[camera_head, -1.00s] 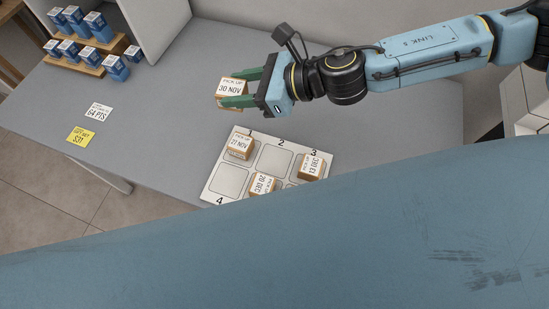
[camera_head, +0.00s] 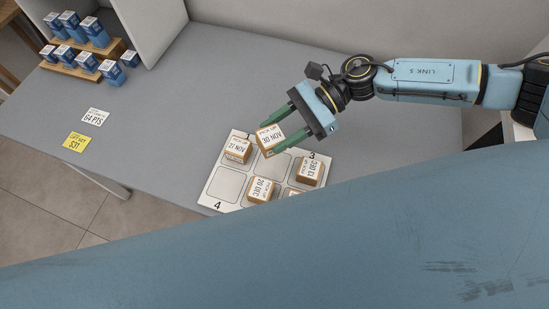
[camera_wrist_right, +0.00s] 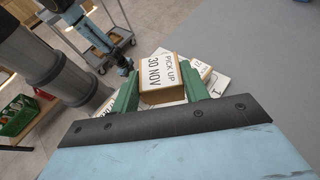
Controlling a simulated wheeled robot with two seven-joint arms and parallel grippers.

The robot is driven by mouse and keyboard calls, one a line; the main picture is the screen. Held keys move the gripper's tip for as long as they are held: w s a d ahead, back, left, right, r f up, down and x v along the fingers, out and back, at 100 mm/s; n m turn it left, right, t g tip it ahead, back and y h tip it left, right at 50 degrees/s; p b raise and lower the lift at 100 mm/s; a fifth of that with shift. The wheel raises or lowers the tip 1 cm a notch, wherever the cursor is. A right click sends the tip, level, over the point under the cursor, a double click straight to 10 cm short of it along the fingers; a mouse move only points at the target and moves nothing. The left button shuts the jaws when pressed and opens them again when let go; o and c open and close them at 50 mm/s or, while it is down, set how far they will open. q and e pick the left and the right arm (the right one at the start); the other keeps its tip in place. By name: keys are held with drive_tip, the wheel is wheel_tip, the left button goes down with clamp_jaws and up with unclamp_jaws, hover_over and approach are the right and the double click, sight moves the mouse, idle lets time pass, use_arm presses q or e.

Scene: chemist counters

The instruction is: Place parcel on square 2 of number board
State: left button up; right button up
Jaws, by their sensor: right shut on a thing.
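The parcel (camera_head: 270,138), a small box labelled PICK UP 30 NOV, is held between the green fingers of my right gripper (camera_head: 276,132). It appears just over the far middle of the number board (camera_head: 206,188), hiding the number 2; I cannot tell if it touches the board. In the right wrist view the parcel (camera_wrist_right: 161,72) sits between both fingers. A 27 NOV parcel (camera_head: 237,150) stands left of it on the board. A 13 DEC parcel (camera_head: 309,171) stands at square 3. A 20 DEC parcel (camera_head: 260,190) stands in the near row.
Another parcel (camera_head: 293,192) is partly hidden by the blue surface in the foreground. Blue boxes (camera_head: 96,33) stand on wooden steps at the back left. A white card (camera_head: 92,117) and a yellow card (camera_head: 74,142) lie on the grey counter (camera_head: 160,130). The counter's middle is clear.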

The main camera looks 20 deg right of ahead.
wheel_tip(320, 180, down, 9)
drive_tip(key=shift+f+b, duration=0.1)
drive_tip(key=shift+b, duration=0.4)
drive_tip(key=shift+s+f+b, duration=0.2)
drive_tip(key=shift+f+b, duration=0.5)
drive_tip(key=shift+b, duration=0.05)
drive_tip(key=o, duration=1)
drive_tip(key=shift+f, duration=0.15)
drive_tip(key=shift+r+p, duration=0.45)
drive_tip(key=shift+p, duration=0.05)
drive_tip(key=shift+r+p, duration=0.35)
drive_tip(key=shift+p, duration=0.1)
drive_tip(key=b+v, duration=0.1)
drive_tip(key=v, duration=1.1)
drive_tip(key=shift+w+r+b, duration=0.15)
drive_tip(key=shift+w+b, duration=0.05)
drive_tip(key=shift+b, duration=0.2)
